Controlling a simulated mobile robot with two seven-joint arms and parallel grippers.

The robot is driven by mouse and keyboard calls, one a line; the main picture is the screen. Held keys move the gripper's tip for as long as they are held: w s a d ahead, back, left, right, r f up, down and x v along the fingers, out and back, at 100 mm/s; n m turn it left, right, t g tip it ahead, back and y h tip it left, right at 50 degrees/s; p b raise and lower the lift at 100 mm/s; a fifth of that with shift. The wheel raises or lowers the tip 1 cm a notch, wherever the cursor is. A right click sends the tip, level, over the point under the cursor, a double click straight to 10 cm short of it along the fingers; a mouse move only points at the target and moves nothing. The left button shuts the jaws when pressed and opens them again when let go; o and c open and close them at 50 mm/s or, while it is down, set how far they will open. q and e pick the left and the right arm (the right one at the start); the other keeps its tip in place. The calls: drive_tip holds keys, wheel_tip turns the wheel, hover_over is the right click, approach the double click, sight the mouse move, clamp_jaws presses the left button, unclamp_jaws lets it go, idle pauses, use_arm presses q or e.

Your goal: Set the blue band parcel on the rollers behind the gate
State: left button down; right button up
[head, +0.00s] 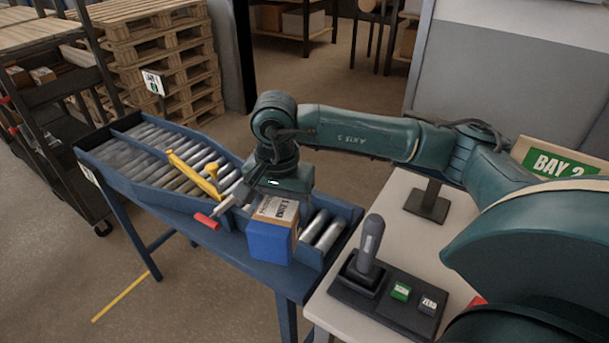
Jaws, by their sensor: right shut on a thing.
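The blue band parcel (281,209) is a brown carton with a printed label on top and a wide blue band (270,243) over its near end. It is at the right part of the roller conveyor (150,190), over the near rail. My right gripper (275,197) is directly above it and shut on it; the fingertips are mostly hidden. The yellow gate bar (195,174) lies slantwise across the rollers, left of the parcel. A red handle (207,221) on a grey lever sticks out over the near rail. My left gripper is out of view.
Bare rollers (324,230) lie right of the parcel. A pale table (400,210) at right carries a joystick console (385,300) and a BAY 2 sign (555,162). A cart (45,120) and stacked pallets (160,60) stand behind at left.

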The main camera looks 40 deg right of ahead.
drive_tip(key=w+d+m, duration=0.1)
drive_tip(key=m, duration=0.2)
drive_tip(key=w+d+m, duration=0.1)
drive_tip(key=m, duration=0.2)
drive_tip(key=w+d+m, duration=0.1)
drive_tip(key=m, duration=0.3)
drive_tip(key=shift+d, duration=0.4)
drive_tip(key=d+f+m+b, duration=0.1)
drive_tip(key=f+m, duration=0.1)
drive_tip(key=m, duration=0.1)
drive_tip(key=w+d+f+m+b, duration=0.1)
drive_tip(key=d+f+m+b, duration=0.1)
drive_tip(key=m, duration=0.2)
drive_tip(key=w+d+f+m+b, duration=0.1)
drive_tip(key=m, duration=0.3)
drive_tip(key=shift+w+d+f+b, duration=0.1)
drive_tip(key=shift+d+f+b, duration=0.2)
drive_tip(key=shift+d+f, duration=0.1)
drive_tip(key=shift+f+b, duration=0.35)
drive_tip(key=shift+f, duration=0.3)
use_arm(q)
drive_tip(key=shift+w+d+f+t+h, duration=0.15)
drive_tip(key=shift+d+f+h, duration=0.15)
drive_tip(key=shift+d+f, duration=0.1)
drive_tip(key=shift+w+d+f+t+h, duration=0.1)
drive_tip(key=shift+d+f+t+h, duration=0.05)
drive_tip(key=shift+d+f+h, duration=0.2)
use_arm(e)
drive_tip(key=o, duration=1.3)
